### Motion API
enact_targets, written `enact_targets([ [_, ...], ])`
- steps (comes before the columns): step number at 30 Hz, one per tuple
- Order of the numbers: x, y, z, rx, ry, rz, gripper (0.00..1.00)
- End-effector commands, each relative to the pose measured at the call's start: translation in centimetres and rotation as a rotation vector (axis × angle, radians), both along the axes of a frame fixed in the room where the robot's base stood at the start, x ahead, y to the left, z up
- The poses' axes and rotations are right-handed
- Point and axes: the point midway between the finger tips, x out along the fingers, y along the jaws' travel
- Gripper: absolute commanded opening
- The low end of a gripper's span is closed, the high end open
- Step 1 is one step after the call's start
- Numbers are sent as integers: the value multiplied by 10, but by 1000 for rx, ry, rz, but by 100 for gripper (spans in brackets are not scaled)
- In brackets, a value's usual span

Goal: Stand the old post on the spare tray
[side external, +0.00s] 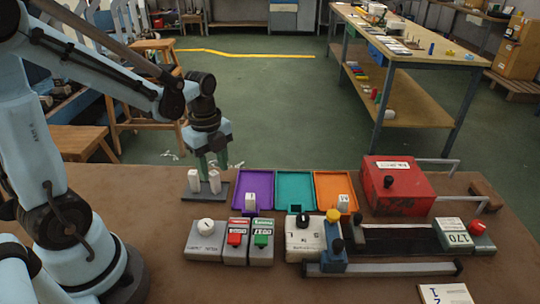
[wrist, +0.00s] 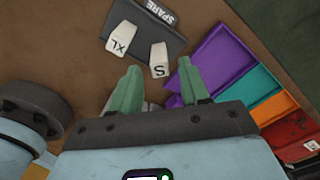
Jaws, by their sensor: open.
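The dark spare tray (side external: 188,197) lies at the left of the bench; its SPARE label shows in the wrist view (wrist: 160,12). Two white posts stand on it: the XL post (wrist: 121,40) and the S post (wrist: 159,60). I cannot tell which is the old post. My gripper (side external: 213,164) is open and empty, green fingers pointing down, just above and behind the spare tray's posts. In the wrist view my gripper (wrist: 159,68) has the S post just beyond its fingertips.
The purple (side external: 240,180), teal (side external: 294,188) and orange (side external: 335,181) trays sit side by side. A red box (side external: 398,190) stands to their right. The front-left bench is clear.

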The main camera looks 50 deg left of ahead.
Motion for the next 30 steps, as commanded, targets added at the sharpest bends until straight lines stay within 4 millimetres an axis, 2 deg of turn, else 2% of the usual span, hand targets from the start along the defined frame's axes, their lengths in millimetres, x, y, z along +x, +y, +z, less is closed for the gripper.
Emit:
enact_targets([
  [18,-1,1,86,0,0,0,46],
  [24,0,1,104,0,0,0,46],
  [30,-1,-2,110,5,-17,43,46],
])
